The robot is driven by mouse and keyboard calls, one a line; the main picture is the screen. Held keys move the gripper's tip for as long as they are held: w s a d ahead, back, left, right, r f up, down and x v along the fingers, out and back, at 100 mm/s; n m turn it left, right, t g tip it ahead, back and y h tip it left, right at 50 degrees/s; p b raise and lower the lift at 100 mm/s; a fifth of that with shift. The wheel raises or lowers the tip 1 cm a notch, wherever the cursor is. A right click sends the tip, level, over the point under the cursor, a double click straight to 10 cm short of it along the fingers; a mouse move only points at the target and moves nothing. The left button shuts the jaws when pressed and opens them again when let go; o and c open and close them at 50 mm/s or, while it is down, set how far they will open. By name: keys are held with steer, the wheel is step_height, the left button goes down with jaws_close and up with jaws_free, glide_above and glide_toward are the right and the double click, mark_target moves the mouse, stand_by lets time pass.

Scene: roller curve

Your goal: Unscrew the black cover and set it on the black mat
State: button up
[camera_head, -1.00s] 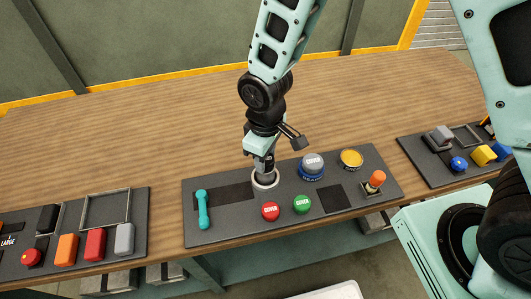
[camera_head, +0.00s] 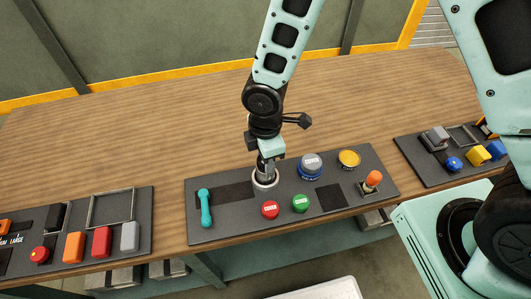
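My gripper (camera_head: 265,170) points down at a white ring (camera_head: 265,183) on the dark panel (camera_head: 220,232). Its fingertips are at or inside the ring's top. The black cover cannot be made out; the gripper hides most of the ring's inside. I cannot tell whether the fingers are open or shut on something. Two flat black patches lie on the panel: a square one (camera_head: 331,197) at right of centre and a longer one (camera_head: 232,193) left of the ring. I cannot tell which is the mat.
A red button (camera_head: 270,210), green button (camera_head: 300,203), grey-topped blue button (camera_head: 311,163) and yellow one (camera_head: 349,158) stand near the ring. A teal lever (camera_head: 205,207) is at left, an orange-topped switch (camera_head: 373,181) at right. The wooden table (camera_head: 150,140) behind is clear.

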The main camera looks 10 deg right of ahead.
steer(key=n+p, duration=0.1)
steer(key=n, duration=0.2)
steer(key=shift+s+d+r+p, duration=0.1)
steer(key=shift+p, duration=0.3)
steer(key=n+p, duration=0.1)
steer(key=n, duration=0.2)
steer(key=shift+n, duration=0.4)
steer(key=shift+f+n, duration=0.25)
steer(key=shift+n, duration=0.05)
steer(key=shift+r+n+p, duration=0.25)
steer(key=shift+n+p, duration=0.6)
steer(key=shift+n, duration=0.35)
steer(key=shift+c, duration=0.4)
steer(key=shift+o, duration=1)
steer(key=shift+f+b, duration=0.3)
steer(key=shift+b, duration=0.05)
steer(key=shift+r, duration=0.1)
steer(key=shift+c, duration=0.6)
steer(key=shift+r, duration=0.1)
